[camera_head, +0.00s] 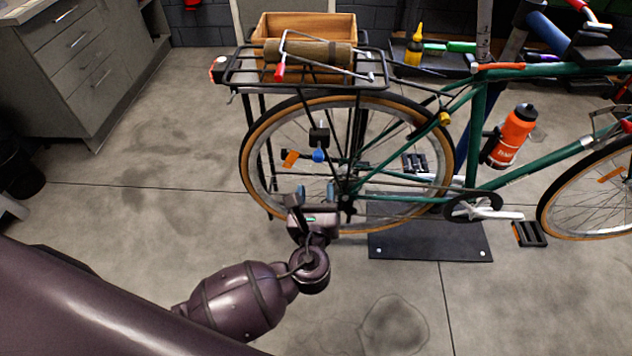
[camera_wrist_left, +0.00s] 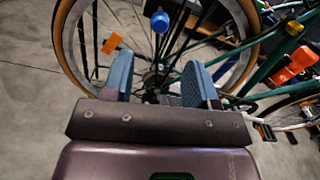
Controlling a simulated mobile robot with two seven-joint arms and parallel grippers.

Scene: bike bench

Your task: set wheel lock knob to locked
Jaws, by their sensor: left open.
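A round blue knob (camera_head: 319,155), which looks like the wheel lock knob, sits below a small black block (camera_head: 319,135) in front of the bike's rear wheel (camera_head: 250,150). It also shows at the top of the left wrist view (camera_wrist_left: 160,21). I cannot read its setting. My left gripper (camera_head: 316,191) is open and empty, below the knob and apart from it, near the wheel hub. In the left wrist view its two blue-padded fingers (camera_wrist_left: 156,72) stand apart with the knob beyond them. My right gripper is not in view.
An orange reflector (camera_head: 290,158) is left of the knob. The green bike frame (camera_head: 480,130) and crank (camera_head: 475,207) are to the right. A rear rack (camera_head: 240,70) carries a wooden crate (camera_head: 305,25). A black stand plate (camera_head: 430,244) lies below.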

